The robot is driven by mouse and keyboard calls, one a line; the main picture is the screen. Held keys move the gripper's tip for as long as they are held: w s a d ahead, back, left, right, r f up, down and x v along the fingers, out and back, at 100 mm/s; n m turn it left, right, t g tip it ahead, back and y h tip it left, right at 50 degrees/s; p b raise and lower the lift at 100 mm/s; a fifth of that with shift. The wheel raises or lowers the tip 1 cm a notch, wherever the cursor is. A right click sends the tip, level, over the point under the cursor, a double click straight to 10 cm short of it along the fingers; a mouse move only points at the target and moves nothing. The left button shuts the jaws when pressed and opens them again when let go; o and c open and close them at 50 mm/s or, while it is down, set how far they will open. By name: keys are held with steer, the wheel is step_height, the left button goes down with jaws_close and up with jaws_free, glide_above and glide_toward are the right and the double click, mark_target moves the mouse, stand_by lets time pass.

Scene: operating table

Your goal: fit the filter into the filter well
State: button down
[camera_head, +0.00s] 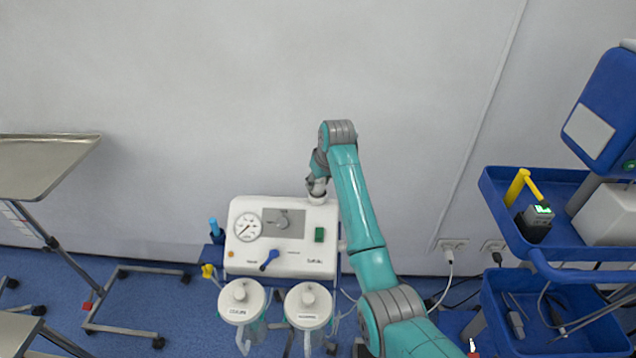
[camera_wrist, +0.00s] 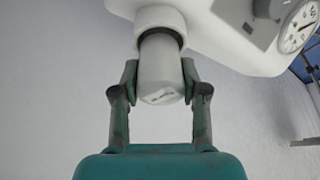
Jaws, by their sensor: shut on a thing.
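The filter is a pale grey-white cylinder (camera_wrist: 160,68) with a small dark mark on its near end. My gripper (camera_wrist: 160,80) has one finger on each side of it and is shut on it. The filter's far end meets the filter well, a white round collar (camera_wrist: 155,17) with a dark ring at its mouth. The two look in line; how deep the filter sits is hidden. In the head view my gripper (camera_head: 317,184) is over the top right corner of the white suction unit (camera_head: 290,255), at the well's collar (camera_head: 317,200). The filter is mostly hidden there.
The unit's front has a gauge (camera_head: 247,226), a blue lever (camera_head: 269,260) and a green switch (camera_head: 319,235). Two lidded jars (camera_head: 242,300) (camera_head: 308,305) hang below. A blue cart (camera_head: 500,190) stands right, a steel tray table (camera_head: 45,160) left. The wall is close behind.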

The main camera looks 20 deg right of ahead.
steer(key=c, duration=0.6)
jaws_free()
steer(key=shift+s+f, duration=0.15)
steer(key=shift+f, duration=0.3)
steer(key=shift+r, duration=0.1)
steer(key=shift+r, duration=0.15)
